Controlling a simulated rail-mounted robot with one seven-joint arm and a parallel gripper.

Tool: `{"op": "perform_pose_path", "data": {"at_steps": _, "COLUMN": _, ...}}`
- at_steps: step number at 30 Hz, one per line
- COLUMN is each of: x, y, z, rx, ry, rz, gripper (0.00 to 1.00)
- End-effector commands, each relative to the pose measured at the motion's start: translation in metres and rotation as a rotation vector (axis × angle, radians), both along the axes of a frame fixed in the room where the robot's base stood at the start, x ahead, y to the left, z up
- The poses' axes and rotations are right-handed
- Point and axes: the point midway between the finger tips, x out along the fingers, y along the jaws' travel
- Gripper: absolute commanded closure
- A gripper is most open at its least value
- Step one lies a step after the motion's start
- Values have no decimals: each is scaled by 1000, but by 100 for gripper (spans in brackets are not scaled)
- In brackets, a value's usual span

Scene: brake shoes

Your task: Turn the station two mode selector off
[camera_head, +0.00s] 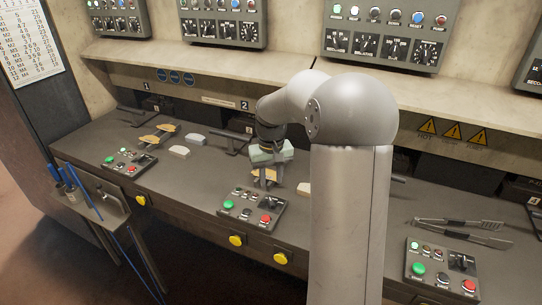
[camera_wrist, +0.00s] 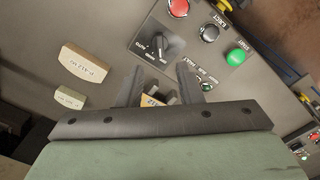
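The station two control panel (camera_head: 252,208) is a grey box on the bench below the "2" label, with a dark mode selector (camera_head: 270,202) at its upper right. In the wrist view the panel appears inverted, and the black selector knob (camera_wrist: 160,45) stands just beyond the fingertips, with small labels around it. Its exact setting is hard to read. My gripper (camera_head: 266,180) is above the bench just behind the panel, pointing down. In the wrist view its two fingers (camera_wrist: 157,75) are apart, with the knob roughly ahead and not between them.
Green (camera_wrist: 237,57), black (camera_wrist: 209,32) and red (camera_wrist: 178,8) buttons sit near the selector. Two pale labelled blocks (camera_wrist: 84,64) (camera_wrist: 69,98) lie beside the panel. A tan part (camera_wrist: 152,101) shows beneath the gripper. Tongs (camera_head: 460,230) lie at the right.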

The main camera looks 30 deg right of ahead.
Motion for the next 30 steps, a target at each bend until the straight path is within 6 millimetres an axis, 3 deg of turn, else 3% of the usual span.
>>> {"op": "perform_pose_path", "data": {"at_steps": 6, "x": 1, "y": 0, "z": 51, "rx": -2, "ry": -5, "rz": 0, "gripper": 67}}
{"op": "perform_pose_path", "data": {"at_steps": 12, "x": 0, "y": 0, "z": 80, "rx": -1, "ry": -2, "rz": 1, "gripper": 67}}
{"op": "perform_pose_path", "data": {"at_steps": 18, "x": 0, "y": 0, "z": 90, "rx": 0, "ry": 0, "rz": 1, "gripper": 67}}
{"op": "perform_pose_path", "data": {"at_steps": 30, "x": 0, "y": 0, "z": 90, "rx": 0, "ry": 0, "rz": 1, "gripper": 67}}
